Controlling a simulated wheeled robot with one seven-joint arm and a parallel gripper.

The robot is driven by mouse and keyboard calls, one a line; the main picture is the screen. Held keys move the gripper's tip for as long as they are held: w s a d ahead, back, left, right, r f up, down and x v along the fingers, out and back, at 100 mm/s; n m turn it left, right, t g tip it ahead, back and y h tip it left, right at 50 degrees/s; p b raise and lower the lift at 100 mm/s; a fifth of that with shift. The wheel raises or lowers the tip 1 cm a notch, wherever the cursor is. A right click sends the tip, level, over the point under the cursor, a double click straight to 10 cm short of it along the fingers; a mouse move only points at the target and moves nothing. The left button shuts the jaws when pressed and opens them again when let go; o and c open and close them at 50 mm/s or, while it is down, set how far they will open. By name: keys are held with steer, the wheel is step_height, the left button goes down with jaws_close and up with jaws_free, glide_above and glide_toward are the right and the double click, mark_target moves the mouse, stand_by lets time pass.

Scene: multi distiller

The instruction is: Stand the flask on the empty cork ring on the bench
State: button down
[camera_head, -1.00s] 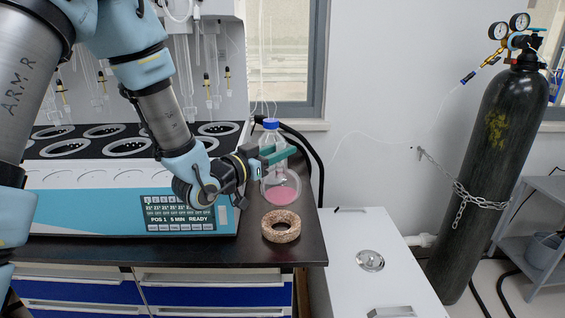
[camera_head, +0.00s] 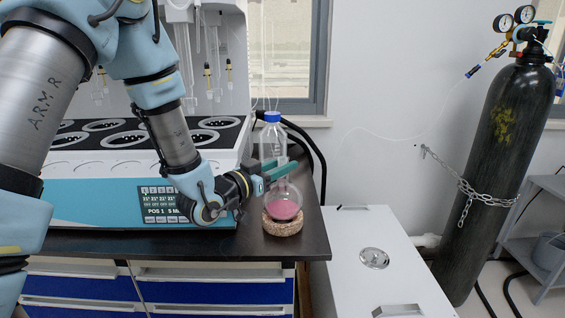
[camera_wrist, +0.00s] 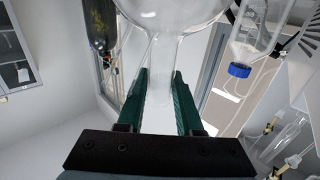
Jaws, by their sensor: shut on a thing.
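The round flask (camera_head: 283,208) with pink liquid is upright over the cork ring (camera_head: 283,229) near the bench's right front corner. Its bulb bottom hides the ring's hole; I cannot tell whether it bears on the ring. My gripper (camera_head: 282,170) reaches in from the left with its green fingers shut on the flask's neck, above the bulb. In the wrist view the clear neck lies between the two fingers (camera_wrist: 159,88), and the bulb (camera_wrist: 172,14) fills the top of the picture. The ring does not show there.
A blue-capped bottle (camera_head: 272,140) stands close behind the flask. The distiller (camera_head: 95,200) fills the bench to the left. The black bench top (camera_head: 312,215) ends just right of the ring. A white cabinet (camera_head: 385,260) and a gas cylinder (camera_head: 500,170) stand further right.

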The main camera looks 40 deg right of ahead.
steer(key=shift+f+b, duration=0.45)
steer(key=shift+b, duration=0.35)
stand_by(0.8)
steer(key=shift+c, duration=2.4)
jaws_free()
steer(key=shift+a, duration=0.1)
steer(key=shift+a, duration=0.25)
steer(key=s+a, duration=0.1)
steer(key=a, duration=0.9)
steer(key=shift+s+b, duration=0.15)
steer(key=shift+b, duration=0.15)
steer(key=shift+a, duration=0.15)
